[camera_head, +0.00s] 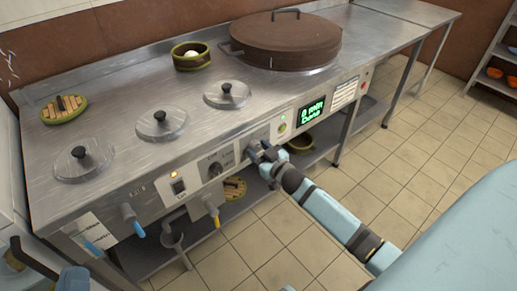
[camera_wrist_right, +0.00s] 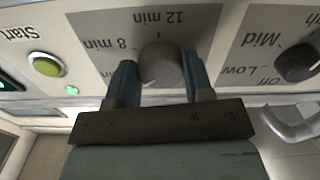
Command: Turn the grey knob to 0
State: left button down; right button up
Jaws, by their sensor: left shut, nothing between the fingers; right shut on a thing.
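The grey knob (camera_wrist_right: 160,65) is on the stove's front panel, between the two blue fingers of my right gripper (camera_wrist_right: 158,82) in the right wrist view. The fingers are shut on it from both sides. The panel around it shows upside-down "8 min" and "12 min" marks; other marks are partly hidden. In the head view my right gripper (camera_head: 262,152) reaches the panel and hides most of the knob. My left gripper (camera_head: 20,250) is at the lower left edge, away from the panel, shut and empty, only partly visible.
A dark knob (camera_wrist_right: 296,62) marked Off, Low, Mid sits beside the grey one. A green Start button (camera_wrist_right: 46,64) is on the other side. The green display (camera_head: 312,110) reads "0 min Done". A large lidded pot (camera_head: 285,42) and three small lids stand on the steel counter (camera_head: 120,100).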

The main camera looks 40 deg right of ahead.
jog(key=shift+r+n, duration=0.1)
jog(key=shift+n, duration=0.3)
jog(key=n+p, duration=0.1)
jog(key=n, duration=0.1)
jog(key=shift+n+p, duration=0.7)
jog(key=shift+n, duration=1.8)
jog(key=shift+n+p, duration=0.4)
jog(key=shift+n, duration=0.7)
pick_arm(q)
notch_tip(320, 180, down, 8)
jog(key=a+g+y, duration=0.2)
jog(key=g+y, duration=0.1)
jog(key=shift+a+r, duration=0.1)
jog(key=shift+r, duration=0.2)
pick_arm(e)
jog(key=shift+n, duration=0.3)
jog(key=o, duration=0.9)
